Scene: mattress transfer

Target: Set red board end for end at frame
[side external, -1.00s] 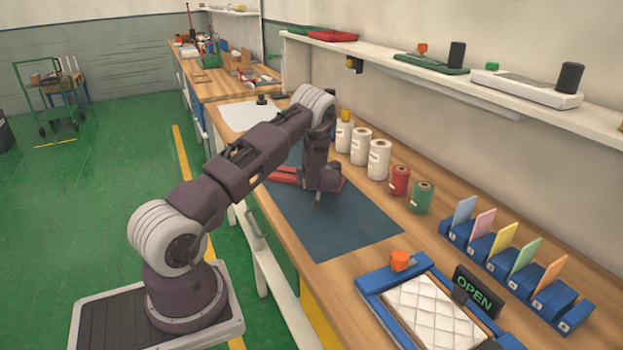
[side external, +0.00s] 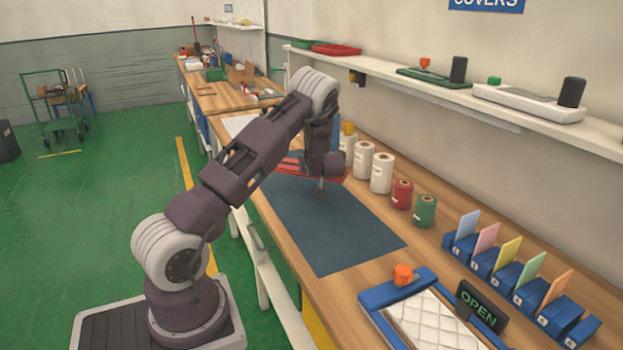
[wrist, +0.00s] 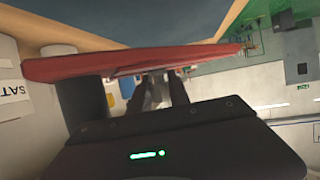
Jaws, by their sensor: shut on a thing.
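The red board (side external: 289,165) is in my gripper (wrist: 160,88), which is shut on it. In the side view the board is partly hidden behind the wrist and appears above the far part of the dark mat. The wrist view shows the long red board (wrist: 110,62) crossing in front of the fingers, reaching out to both sides. The blue frame (side external: 381,294) lies at the near end of the bench, well away from the gripper, around a white quilted pad (side external: 432,322).
An OPEN sign (side external: 481,306) and an orange knob (side external: 403,274) stand at the frame. White, red and green rolls (side external: 381,173) line the mat's right side. Blue holders with coloured cards (side external: 507,258) stand farther right. The dark mat (side external: 330,228) is clear in front.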

